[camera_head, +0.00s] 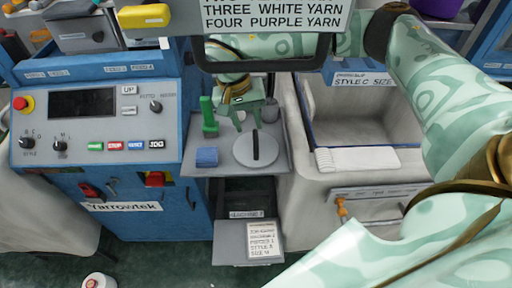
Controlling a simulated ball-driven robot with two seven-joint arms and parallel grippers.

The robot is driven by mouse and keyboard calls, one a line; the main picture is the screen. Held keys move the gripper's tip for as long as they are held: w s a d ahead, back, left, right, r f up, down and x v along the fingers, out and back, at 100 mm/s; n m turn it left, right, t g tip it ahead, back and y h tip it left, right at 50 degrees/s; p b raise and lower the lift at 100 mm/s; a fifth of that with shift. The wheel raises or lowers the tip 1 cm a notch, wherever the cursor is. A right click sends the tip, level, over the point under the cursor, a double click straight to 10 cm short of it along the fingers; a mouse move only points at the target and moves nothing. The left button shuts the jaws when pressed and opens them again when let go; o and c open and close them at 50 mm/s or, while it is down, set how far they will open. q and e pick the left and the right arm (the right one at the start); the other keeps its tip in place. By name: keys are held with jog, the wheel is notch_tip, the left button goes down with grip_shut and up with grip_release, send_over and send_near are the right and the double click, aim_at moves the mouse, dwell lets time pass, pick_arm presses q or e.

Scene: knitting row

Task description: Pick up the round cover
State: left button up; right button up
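The round cover (265,150) is a pale grey disc with a dark upright bar handle across its middle. It lies flat on the small grey shelf (217,165) of the knitting machine. My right gripper (241,122) is green with a brass wrist and points down just behind the cover, near the back of the shelf. Its two fingers look spread apart with nothing visible between them. It seems clear of the cover's handle. My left gripper is not in view.
On the shelf, a green upright object (208,116) and a blue block (207,157) stand left of the cover; a grey cylinder (270,111) stands behind it. A blue control panel (85,115) is at left, a grey bin (350,115) at right.

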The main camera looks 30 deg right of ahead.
aim_at(255, 138)
jog(key=f, duration=0.3)
jog(key=shift+s+d, duration=0.15)
jog(key=shift+d, duration=0.05)
jog(key=f, duration=0.1)
jog(key=d+f+b, duration=0.1)
jog(key=f, duration=0.2)
jog(key=shift+s+d+f, duration=0.2)
jog(key=shift+d+f, duration=0.1)
jog(key=shift+f, duration=0.1)
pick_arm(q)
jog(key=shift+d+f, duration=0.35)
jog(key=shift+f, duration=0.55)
pick_arm(e)
grip_shut()
